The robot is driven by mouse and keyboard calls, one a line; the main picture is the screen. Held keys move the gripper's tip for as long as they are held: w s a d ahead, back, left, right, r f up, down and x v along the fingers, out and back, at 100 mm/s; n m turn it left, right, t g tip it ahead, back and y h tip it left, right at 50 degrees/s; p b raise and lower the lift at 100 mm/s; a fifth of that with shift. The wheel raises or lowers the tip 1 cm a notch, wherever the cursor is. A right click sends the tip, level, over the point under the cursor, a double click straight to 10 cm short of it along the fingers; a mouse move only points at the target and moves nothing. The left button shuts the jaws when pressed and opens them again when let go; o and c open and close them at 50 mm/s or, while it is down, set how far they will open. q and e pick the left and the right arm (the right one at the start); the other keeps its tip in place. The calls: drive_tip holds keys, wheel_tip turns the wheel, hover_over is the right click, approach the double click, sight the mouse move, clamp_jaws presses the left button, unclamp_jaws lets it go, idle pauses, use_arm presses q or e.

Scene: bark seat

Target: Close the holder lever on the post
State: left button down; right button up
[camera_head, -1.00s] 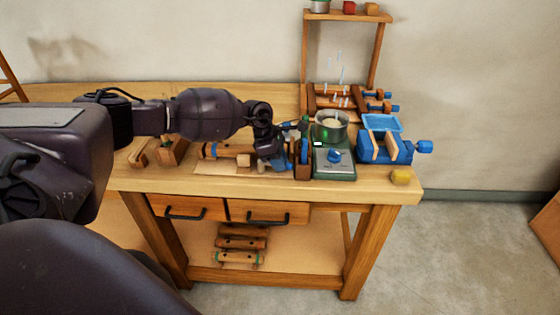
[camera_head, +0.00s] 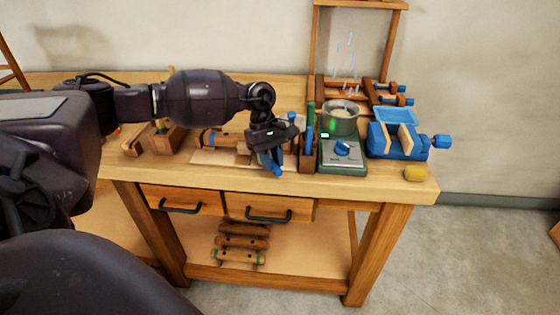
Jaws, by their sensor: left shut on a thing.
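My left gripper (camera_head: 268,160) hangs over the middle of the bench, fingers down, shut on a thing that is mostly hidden. A blue piece (camera_head: 272,167) shows at its fingertips; I cannot tell whether it is the held thing or part of the gripper. Just right of it, apart from it, a small wooden post-like holder (camera_head: 307,162) stands on the bench with an upright blue part (camera_head: 309,139) and a green part (camera_head: 311,113). Which part is the lever, and whether it is closed, I cannot tell. My right gripper is not in view.
A blue vise (camera_head: 397,140) and a yellow block (camera_head: 415,174) are farther right. A wooden bar assembly (camera_head: 222,139) lies behind and left of my gripper. The front bench strip is clear.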

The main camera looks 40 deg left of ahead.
sight(259, 162)
use_arm(q)
drive_tip(key=m+b, duration=0.1)
drive_tip(key=m, duration=0.1)
drive_tip(key=s+a+m+g+y+b, duration=0.1)
drive_tip(key=m, duration=0.1)
drive_tip(key=s+a+m+g+b, duration=0.1)
drive_tip(key=m, duration=0.1)
drive_tip(key=shift+s+m+y+b, duration=0.25)
drive_tip(key=shift+m+y+b, duration=0.05)
drive_tip(key=shift+b, duration=0.05)
idle(0.4)
drive_tip(key=c, duration=1)
unclamp_jaws()
drive_tip(key=v, duration=1.1)
drive_tip(key=shift+s+f, duration=0.1)
drive_tip(key=shift+s, duration=0.05)
